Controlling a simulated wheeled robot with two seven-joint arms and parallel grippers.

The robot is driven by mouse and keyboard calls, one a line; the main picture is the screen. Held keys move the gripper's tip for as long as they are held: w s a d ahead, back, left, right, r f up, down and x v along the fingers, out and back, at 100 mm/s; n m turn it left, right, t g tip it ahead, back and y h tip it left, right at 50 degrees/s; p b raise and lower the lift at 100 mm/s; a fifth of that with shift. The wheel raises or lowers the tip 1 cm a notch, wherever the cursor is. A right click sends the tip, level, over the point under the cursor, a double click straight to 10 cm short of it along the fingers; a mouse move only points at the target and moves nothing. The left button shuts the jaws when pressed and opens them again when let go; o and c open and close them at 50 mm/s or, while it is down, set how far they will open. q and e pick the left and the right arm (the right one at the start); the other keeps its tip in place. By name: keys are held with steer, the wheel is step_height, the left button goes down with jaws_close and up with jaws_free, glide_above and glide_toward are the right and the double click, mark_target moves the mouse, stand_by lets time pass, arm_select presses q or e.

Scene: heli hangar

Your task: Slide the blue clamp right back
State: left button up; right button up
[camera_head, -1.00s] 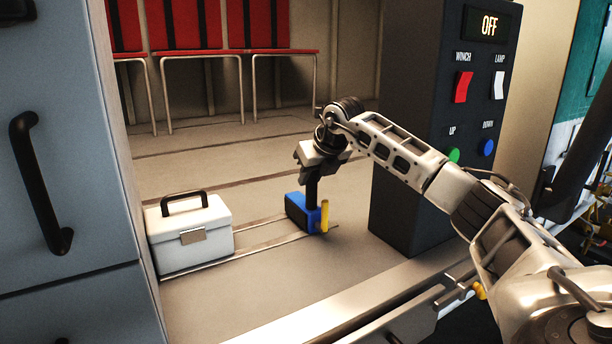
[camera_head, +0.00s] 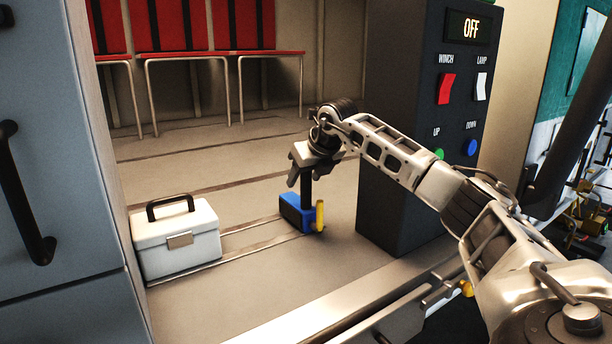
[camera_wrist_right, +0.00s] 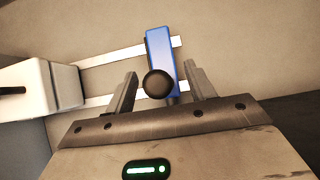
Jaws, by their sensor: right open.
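The blue clamp (camera_head: 292,210) sits on the pale rails on the floor, to the right of the white case. A dark post with a round knob rises from it, and a yellow lever (camera_head: 320,215) stands at its right end. In the right wrist view the blue clamp (camera_wrist_right: 161,55) lies across the rails, with the black knob (camera_wrist_right: 158,84) between my fingers. My right gripper (camera_head: 306,178) is above the clamp at the top of the post. Its fingers (camera_wrist_right: 160,90) are open on both sides of the knob, with gaps visible. My left gripper is not in view.
The white case (camera_head: 177,240) with a black handle stands at the left end of the rails (camera_head: 245,250). A dark control panel (camera_head: 405,200) stands close to the right of the clamp. Red seats (camera_head: 190,40) are behind. A grey cabinet (camera_head: 60,220) is at the left.

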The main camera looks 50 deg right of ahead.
steer(key=shift+p+v, duration=0.45)
steer(key=shift+v, duration=0.7)
steer(key=d+p+v, duration=0.1)
steer(key=p+v, duration=0.1)
steer(key=v, duration=0.4)
steer(key=shift+s+a+r, duration=0.25)
steer(key=shift+a+r, duration=0.05)
steer(key=shift+a, duration=0.25)
